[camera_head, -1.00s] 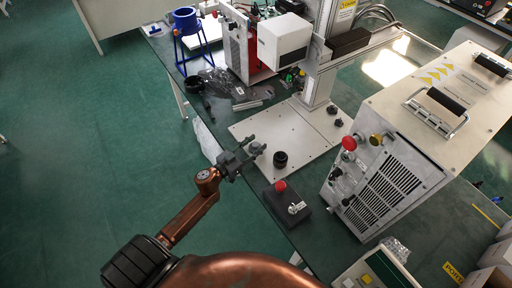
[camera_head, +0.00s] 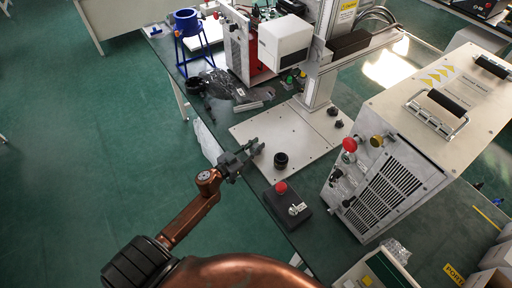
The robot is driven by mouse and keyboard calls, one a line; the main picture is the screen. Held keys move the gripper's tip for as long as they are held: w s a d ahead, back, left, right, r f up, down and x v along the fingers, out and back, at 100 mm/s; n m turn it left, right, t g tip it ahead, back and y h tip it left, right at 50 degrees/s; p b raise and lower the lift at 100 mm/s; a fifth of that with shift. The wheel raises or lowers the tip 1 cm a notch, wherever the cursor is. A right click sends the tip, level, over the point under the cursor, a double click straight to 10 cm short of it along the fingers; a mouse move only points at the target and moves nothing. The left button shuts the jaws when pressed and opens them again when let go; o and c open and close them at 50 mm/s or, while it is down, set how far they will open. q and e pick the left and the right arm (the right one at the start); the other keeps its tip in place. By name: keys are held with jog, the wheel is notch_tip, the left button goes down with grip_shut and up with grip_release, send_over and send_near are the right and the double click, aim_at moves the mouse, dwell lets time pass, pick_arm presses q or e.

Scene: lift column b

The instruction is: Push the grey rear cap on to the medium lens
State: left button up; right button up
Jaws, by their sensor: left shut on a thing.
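A short black cylinder, which looks like the medium lens (camera_head: 281,159), stands upright on the pale metal plate (camera_head: 252,129). My left gripper (camera_head: 255,148) is just left of and slightly above it in the head view, apart from it. Its fingers are shut on a small grey piece, taken to be the grey rear cap. The fingers mostly hide that piece, and its outline is too small to make out. My right gripper is not in view.
A black control box with a red button (camera_head: 281,187) sits just in front of the lens. A grey column (camera_head: 321,75) rises behind the plate. A large vented cabinet (camera_head: 390,180) stands right. The plate around the lens is mostly clear.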

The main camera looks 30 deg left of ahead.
pick_arm(q)
jog(key=shift+r, duration=0.1)
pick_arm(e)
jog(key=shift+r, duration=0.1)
